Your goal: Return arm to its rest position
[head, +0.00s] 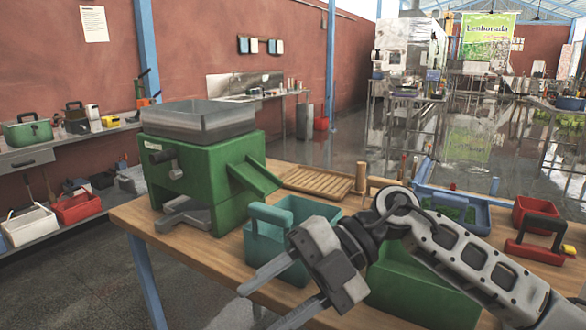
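My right arm (460,255) comes in from the lower right and reaches left across the front of the table. My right gripper (257,307) points to the lower left, with its two fingers spread apart and nothing visible between them. It overlaps the front of a teal open bin with a handle (262,240); I cannot tell whether they touch. A green powder filler (200,185) with a grey hopper tray (198,120) stands upright at the table's left. My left gripper is out of view.
A green box (425,297) sits partly behind my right arm. Shelves with tools line the left wall.

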